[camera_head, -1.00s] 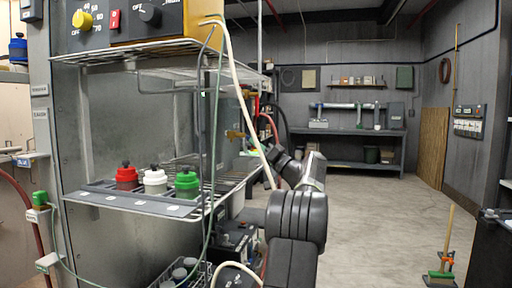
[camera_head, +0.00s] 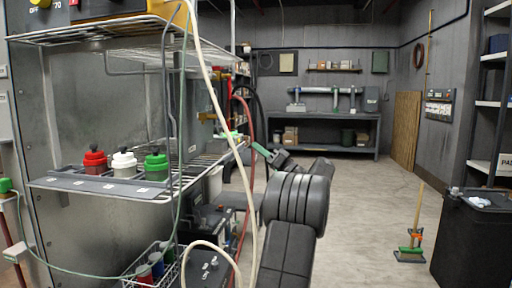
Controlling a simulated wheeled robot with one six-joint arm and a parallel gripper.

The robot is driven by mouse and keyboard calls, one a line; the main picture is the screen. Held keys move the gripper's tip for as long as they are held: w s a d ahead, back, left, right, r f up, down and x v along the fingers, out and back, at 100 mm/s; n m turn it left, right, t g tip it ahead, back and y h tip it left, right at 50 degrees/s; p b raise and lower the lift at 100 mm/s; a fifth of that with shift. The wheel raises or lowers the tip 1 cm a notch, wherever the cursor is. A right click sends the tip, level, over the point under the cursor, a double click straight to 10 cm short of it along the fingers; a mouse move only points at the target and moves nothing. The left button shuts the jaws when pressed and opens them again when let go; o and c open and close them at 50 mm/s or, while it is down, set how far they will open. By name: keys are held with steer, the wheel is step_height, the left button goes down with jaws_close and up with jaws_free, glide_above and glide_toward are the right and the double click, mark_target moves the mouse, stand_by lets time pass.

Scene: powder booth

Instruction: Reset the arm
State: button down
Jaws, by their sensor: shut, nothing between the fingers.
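My gripper (camera_head: 262,151) shows small at this end, as a greenish tip beside the hanging hoses. It looks shut and holds nothing that I can see. Part of the wrist is hidden by the nearer links.
A wire rack at left holds red (camera_head: 95,159), white (camera_head: 124,162) and green (camera_head: 156,164) capped bottles. A cream hose (camera_head: 222,125) hangs close to my arm. A black bin (camera_head: 470,240) and broom (camera_head: 417,225) stand right. The middle floor is open.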

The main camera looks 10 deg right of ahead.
steer(key=w+a+r+m+t+h+p, duration=0.1)
steer(key=w+a+r+m+p, duration=0.2)
steer(key=w+a+r+p, duration=0.2)
steer(key=a+r, duration=0.1)
steer(key=a, duration=0.1)
steer(key=shift+a+r+h, duration=0.15)
steer(key=shift+a+h, duration=0.15)
stand_by(0.4)
steer(key=m+p, duration=0.1)
steer(key=p, duration=0.1)
steer(key=m+t+h+p, duration=0.1)
steer(key=p, duration=0.2)
steer(key=shift+w+h, duration=0.3)
